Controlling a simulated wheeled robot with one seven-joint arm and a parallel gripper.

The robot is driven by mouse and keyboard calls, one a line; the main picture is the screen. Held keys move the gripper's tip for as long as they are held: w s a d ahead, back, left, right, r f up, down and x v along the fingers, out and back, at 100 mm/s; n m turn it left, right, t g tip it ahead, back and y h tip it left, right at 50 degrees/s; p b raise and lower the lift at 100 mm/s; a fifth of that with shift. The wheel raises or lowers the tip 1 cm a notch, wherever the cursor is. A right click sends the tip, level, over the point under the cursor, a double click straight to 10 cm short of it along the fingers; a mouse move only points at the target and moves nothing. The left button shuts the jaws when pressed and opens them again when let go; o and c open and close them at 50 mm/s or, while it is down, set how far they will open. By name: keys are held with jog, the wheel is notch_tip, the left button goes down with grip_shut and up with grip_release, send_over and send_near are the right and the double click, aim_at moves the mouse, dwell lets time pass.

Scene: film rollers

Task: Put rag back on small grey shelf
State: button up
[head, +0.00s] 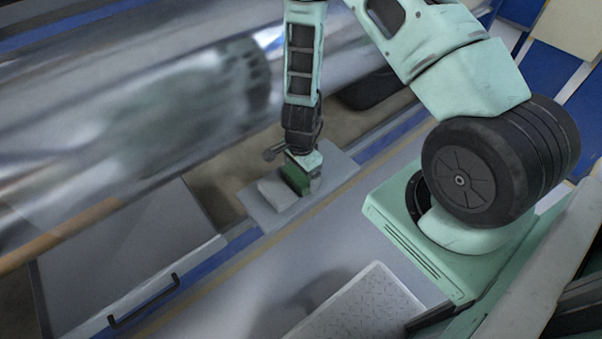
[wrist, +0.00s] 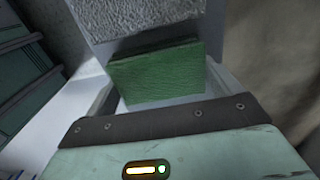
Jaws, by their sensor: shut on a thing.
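The green rag (head: 294,180), a folded block, is between the fingers of my gripper (head: 301,176). My gripper is shut on it and points down over the small grey shelf (head: 337,176). In the wrist view the green rag (wrist: 157,72) sits upright between the two pale fingers. The rag's lower edge is at or just above the shelf; I cannot tell whether it touches. A pale grey block (head: 275,196) lies on the shelf just left of the rag, and its rough surface (wrist: 140,14) shows beyond the rag in the wrist view.
A large shiny roller (head: 130,120) fills the left and back, close to my arm. A grey cabinet with a black handle (head: 145,300) stands at lower left. A checkered metal plate (head: 362,305) is at the bottom. The right part of the shelf is bare.

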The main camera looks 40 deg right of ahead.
jog(key=o, duration=0.7)
jog(key=shift+o, duration=0.2)
notch_tip(320, 180, up, 12)
jog(key=f+p, duration=0.1)
jog(key=p, duration=0.3)
jog(key=a+r+n+y, duration=0.2)
jog(key=a+r+n, duration=0.3)
jog(key=a+r, duration=0.35)
jog(key=s+a+r+n, duration=0.5)
jog(key=a+r+n, duration=0.2)
jog(key=a, duration=0.1)
jog(key=s+a+r+n+h, duration=0.1)
jog(key=s+r+n, duration=0.9)
jog(key=s+n, duration=0.2)
jog(key=shift+s+a+n, duration=0.3)
jog(key=shift+s+n, duration=0.1)
jog(key=shift+n, duration=0.3)
